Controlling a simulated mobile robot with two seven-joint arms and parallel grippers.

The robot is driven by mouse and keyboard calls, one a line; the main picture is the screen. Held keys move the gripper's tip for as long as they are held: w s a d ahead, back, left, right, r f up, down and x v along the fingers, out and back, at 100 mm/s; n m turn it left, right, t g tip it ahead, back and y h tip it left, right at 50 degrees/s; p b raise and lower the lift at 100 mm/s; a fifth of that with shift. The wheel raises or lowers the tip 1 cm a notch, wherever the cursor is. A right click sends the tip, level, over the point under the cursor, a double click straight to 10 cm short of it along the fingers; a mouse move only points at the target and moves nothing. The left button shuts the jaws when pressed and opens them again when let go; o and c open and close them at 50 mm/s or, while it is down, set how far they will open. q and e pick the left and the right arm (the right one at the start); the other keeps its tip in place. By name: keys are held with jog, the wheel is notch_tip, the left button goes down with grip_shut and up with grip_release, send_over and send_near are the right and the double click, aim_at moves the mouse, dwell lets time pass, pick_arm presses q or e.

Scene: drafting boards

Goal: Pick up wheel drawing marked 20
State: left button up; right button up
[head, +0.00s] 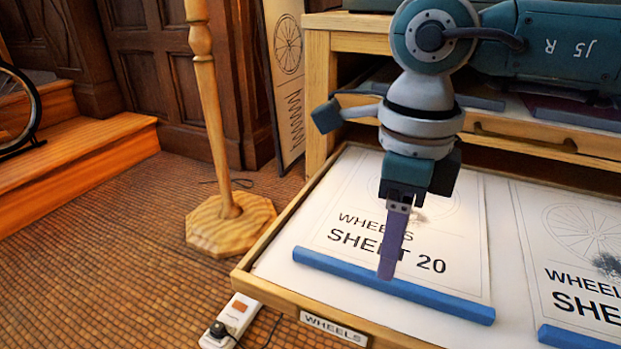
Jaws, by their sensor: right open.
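The wheel drawing marked "WHEELS SHEET 20" (330,217) lies flat in an open drawer labelled WHEELS. A blue bar (440,302) runs along its lower edge. My right gripper (392,268) hangs over the sheet with its fingers pointing down, close to the blue bar. It is open and holds nothing that I can see; its fingers line up in this view, so the gap between them is hidden. My right arm and gripper cover part of the wheel picture and some lettering. My left gripper is not in view.
A second wheel sheet (560,260) with its own blue bar (575,338) lies to the right. The drawer's wooden rim (275,238) encloses both. A wooden stand (232,222) and a power strip (232,318) are on the floor at left. Another drawer (545,143) is above.

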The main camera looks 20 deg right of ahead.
jog(key=f+b, duration=0.1)
jog(key=f, duration=0.1)
jog(key=f+b, duration=0.1)
jog(key=f, duration=0.1)
jog(key=shift+s+a+f, duration=0.1)
jog(key=shift+s+f, duration=0.1)
jog(key=shift+r, duration=0.1)
jog(key=shift+c, duration=0.9)
grip_shut()
